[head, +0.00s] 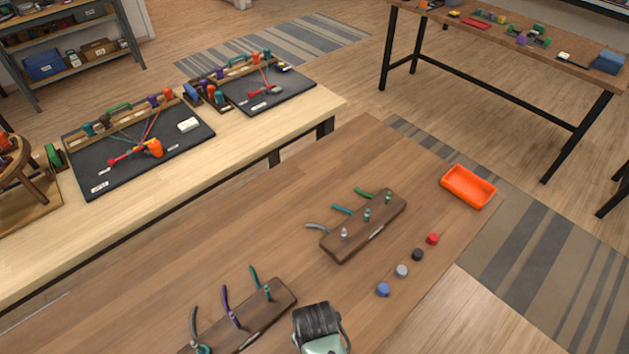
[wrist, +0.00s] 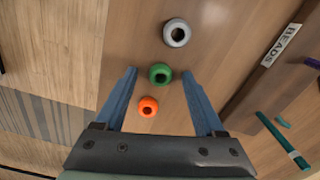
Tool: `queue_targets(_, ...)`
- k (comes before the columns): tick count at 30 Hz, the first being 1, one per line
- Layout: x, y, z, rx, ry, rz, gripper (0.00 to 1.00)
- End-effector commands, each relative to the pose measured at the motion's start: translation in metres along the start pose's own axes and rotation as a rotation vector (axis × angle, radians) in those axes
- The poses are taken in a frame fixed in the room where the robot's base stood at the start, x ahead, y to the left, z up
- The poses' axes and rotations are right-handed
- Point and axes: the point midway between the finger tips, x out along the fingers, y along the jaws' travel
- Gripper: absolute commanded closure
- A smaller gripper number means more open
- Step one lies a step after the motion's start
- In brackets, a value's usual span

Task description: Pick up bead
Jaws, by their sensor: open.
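In the wrist view three ring-shaped beads lie in a line on the wooden table: a grey bead (wrist: 177,33), a green bead (wrist: 160,73) and an orange bead (wrist: 148,106). My gripper (wrist: 159,74) is open, its blue fingers pointing along the line. The green bead shows between the fingertips and the orange bead closer to the palm; neither appears gripped. The height above them is unclear. In the head view my gripper's dark body (head: 318,320) is at the bottom. Blue (head: 383,289), grey (head: 401,271), black (head: 417,254) and red (head: 433,238) beads lie to its right.
Two brown peg blocks with cords stand on the table, one far (head: 363,224) and one near (head: 245,325). A wooden bar labelled BEADS (wrist: 270,65) is right of the fingers in the wrist view. An orange tray (head: 468,187) sits at the table's right corner.

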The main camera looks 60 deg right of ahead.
Motion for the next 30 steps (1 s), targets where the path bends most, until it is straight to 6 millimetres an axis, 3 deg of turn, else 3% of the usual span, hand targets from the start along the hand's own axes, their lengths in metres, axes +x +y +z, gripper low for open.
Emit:
queue_targets(2,0.000,0.000,0.000,0.000,0.000,0.000,0.31)
queue_targets(12,-0.001,0.000,0.000,0.000,0.000,0.000,0.92)
queue_targets(14,-0.001,0.000,0.000,0.000,0.000,0.000,1.00)
queue_targets(24,-0.003,0.000,0.000,0.000,0.001,-0.001,1.00)
queue_targets(30,-0.030,-0.001,-0.001,0.000,0.003,-0.003,1.00)
